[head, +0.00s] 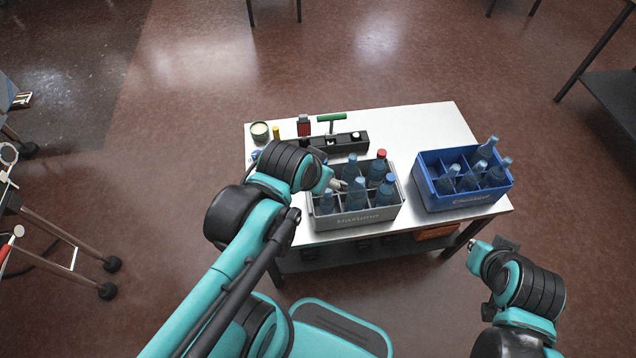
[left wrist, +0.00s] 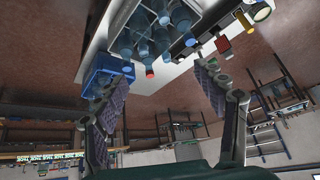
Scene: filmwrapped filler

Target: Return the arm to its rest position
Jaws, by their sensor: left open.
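My left arm reaches in from the left over the table. Its gripper (head: 336,184) is at the left side of the grey crate (head: 358,220), partly hidden behind the wrist. In the left wrist view my left gripper (left wrist: 158,88) has its two fingers wide apart with nothing between them. The grey crate holds several blue bottles, one with a red cap (head: 381,155), which also shows in the left wrist view (left wrist: 150,73). My right arm is at the lower right, off the table; its gripper (head: 492,250) shows too little to tell its state.
A blue crate (head: 468,199) with several bottles stands on the right of the white table (head: 425,118). A dark tray (head: 345,142), a green-handled tool (head: 331,118) and a round tin (head: 260,130) are at the back left. Brown floor around the table is open.

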